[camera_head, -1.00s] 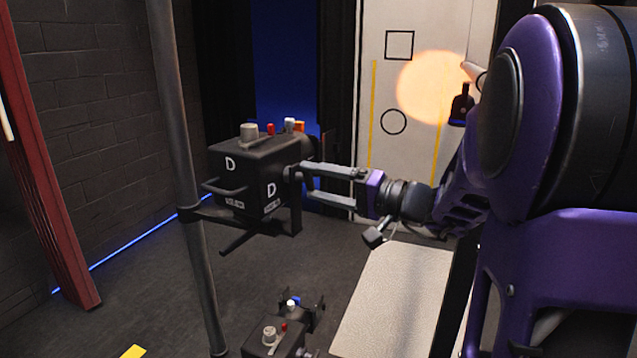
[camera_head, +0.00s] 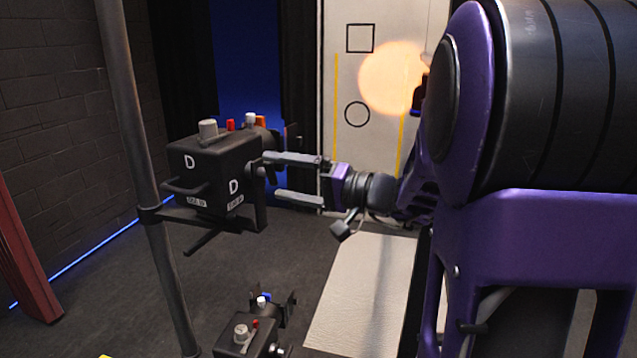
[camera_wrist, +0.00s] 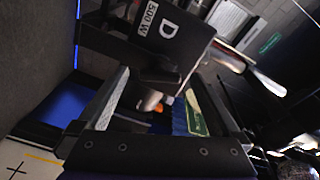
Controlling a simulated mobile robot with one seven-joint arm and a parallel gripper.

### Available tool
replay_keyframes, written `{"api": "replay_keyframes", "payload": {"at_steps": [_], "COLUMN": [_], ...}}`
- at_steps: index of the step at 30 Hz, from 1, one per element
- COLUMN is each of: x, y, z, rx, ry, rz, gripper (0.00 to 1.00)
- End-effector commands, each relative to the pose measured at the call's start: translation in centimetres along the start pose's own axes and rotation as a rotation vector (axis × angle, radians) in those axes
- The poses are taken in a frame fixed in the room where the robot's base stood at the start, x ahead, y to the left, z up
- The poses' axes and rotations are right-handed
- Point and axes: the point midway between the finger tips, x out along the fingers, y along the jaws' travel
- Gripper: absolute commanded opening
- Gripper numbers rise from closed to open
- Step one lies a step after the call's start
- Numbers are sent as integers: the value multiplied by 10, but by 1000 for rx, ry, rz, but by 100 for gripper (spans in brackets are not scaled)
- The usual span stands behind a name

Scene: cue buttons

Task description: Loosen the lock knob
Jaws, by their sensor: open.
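A black lamp housing (camera_head: 212,170) marked D hangs in a yoke on a grey pole, at the left of the head view. It fills the top of the wrist view (camera_wrist: 165,35), where its label reads 500 W. My gripper (camera_head: 273,176) is open at the right side of the lamp, its two grey fingers pointing left, one above the other. The fingers also show in the wrist view (camera_wrist: 158,76). A small light cylinder, possibly the lock knob (camera_wrist: 150,101), shows between them there. In the head view the knob is not clearly seen; whether a finger touches it cannot be told.
The grey pole (camera_head: 140,150) stands left of the lamp. A second black unit (camera_head: 248,335) sits low in front. White, red and orange parts (camera_head: 250,120) top the lamp. A pale panel with an orange light spot (camera_head: 390,75) stands behind. Dark floor lies between.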

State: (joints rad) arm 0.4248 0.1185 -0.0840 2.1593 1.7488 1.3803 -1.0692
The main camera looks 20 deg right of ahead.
Motion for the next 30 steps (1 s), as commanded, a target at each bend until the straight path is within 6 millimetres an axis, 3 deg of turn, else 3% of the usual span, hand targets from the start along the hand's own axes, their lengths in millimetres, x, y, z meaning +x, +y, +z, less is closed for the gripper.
{"api": "replay_keyframes", "payload": {"at_steps": [18, 24, 30], "x": [-136, -162, -168], "y": [0, 0, 0], "z": [-1, 0, 0], "rx": [1, 0, 0], "ry": [4, 1, 0], "rz": [2, 0, 0], "gripper": [100, 100, 100]}}
